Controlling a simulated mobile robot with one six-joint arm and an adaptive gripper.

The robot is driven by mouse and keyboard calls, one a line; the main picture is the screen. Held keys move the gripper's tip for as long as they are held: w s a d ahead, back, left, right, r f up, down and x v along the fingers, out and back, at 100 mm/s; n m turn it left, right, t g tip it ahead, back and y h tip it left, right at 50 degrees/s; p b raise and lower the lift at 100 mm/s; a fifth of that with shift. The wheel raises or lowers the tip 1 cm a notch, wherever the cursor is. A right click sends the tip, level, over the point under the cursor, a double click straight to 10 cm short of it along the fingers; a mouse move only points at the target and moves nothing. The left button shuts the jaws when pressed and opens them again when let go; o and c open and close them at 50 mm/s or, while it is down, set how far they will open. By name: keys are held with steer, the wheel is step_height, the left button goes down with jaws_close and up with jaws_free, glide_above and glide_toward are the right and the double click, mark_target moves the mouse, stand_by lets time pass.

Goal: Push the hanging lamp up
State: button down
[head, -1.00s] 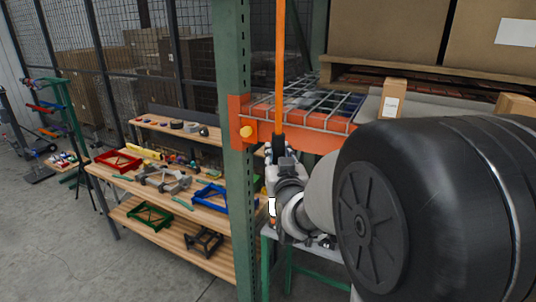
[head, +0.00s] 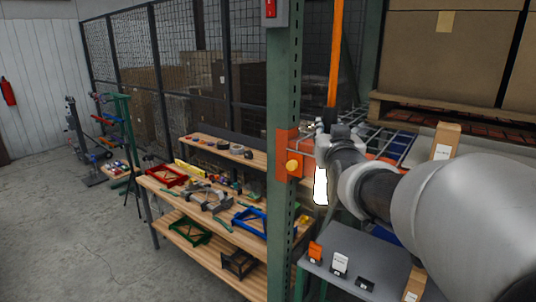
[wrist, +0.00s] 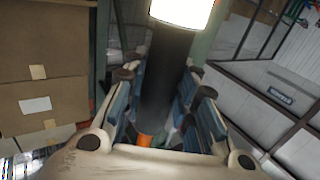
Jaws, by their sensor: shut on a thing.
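The hanging lamp has a straight orange upper stem (head: 336,50), a black handle and a glowing white lower end (head: 320,186). It hangs upright in front of the rack's orange beam. My gripper (head: 331,130) is shut around its black handle, between the stem and the white end. In the wrist view the black handle (wrist: 167,75) lies between the fingers, with the white end (wrist: 183,10) at the top edge and a bit of orange at the bottom. The stem's top is out of view.
A green rack post (head: 282,90) with a yellow knob (head: 292,167) stands just left of the lamp. A wire shelf (head: 385,140) is behind and right. Boxes (head: 440,50) sit on a pallet above. A grey table (head: 350,255) with small items is below. A wooden workbench (head: 215,205) is left.

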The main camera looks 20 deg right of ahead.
mark_target(331, 107)
step_height(331, 107, up, 9)
steer(key=p, duration=0.2)
steer(key=shift+r+p, duration=0.2)
steer(key=shift+p, duration=0.2)
steer(key=shift+r, duration=0.1)
steer(key=c, duration=1.6)
jaws_free()
steer(key=shift+c, duration=0.2)
steer(key=o, duration=0.4)
steer(key=shift+f, duration=0.25)
steer(key=v, duration=1.2)
